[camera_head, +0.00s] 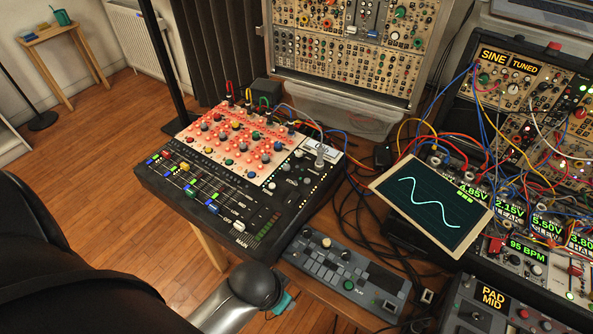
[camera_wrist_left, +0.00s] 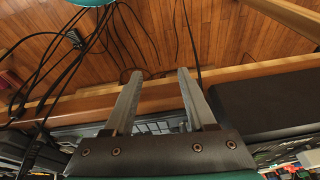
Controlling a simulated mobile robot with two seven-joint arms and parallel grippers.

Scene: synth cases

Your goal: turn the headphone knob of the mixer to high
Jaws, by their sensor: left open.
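The black mixer (camera_head: 268,216) lies on the wooden table in the head view, with a red-lit panel of coloured knobs and several faders along its front. A larger grey knob (camera_head: 320,158) stands at its right back corner beside a small light label (camera_head: 324,143). The label is too small to read, so I cannot tell whether this is the headphone knob or how it is set. My left gripper (camera_wrist_left: 160,75) is open and empty in the left wrist view, near a wooden table edge. In the head view my left arm is low, in front of the mixer; its fingertips are hidden.
A grey pad controller (camera_head: 345,274) lies right of my left arm. A tilted screen with a wave (camera_head: 432,203) and cabled modular racks (camera_head: 515,130) fill the right. Cables (camera_head: 350,205) lie between mixer and screen. Open floor (camera_head: 75,160) is at left.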

